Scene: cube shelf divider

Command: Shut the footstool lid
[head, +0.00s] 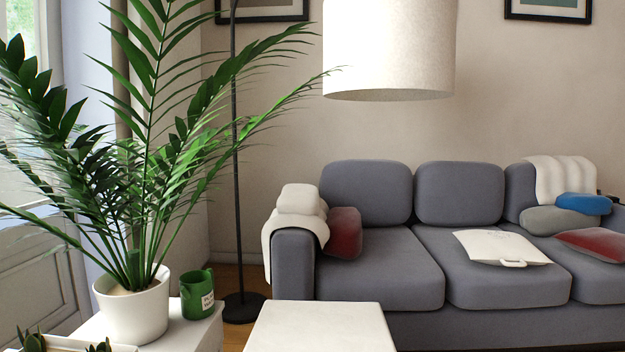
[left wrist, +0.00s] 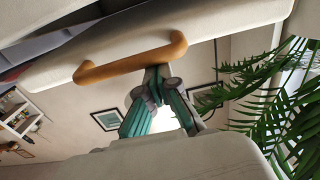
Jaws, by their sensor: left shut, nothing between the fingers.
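The footstool (head: 320,328) shows at the bottom middle of the head view as a pale, flat-topped block, cut off by the lower edge. In the left wrist view, which is turned upside down, a pale panel with an orange-brown bar handle (left wrist: 130,60) crosses the top. It appears to be the footstool's lid, but how far it stands open cannot be told. My left gripper (left wrist: 155,82) has grey and teal fingers, shut and empty, close beside the right part of the handle. Contact cannot be made out. My right gripper is in neither view.
A grey sofa (head: 385,265) with cushions stands behind the footstool. A low white table (head: 190,333) at the left bears a potted palm (head: 135,305) and a green jug (head: 197,293). A floor lamp base (head: 243,308) stands between table and sofa. A large lampshade (head: 388,50) hangs above.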

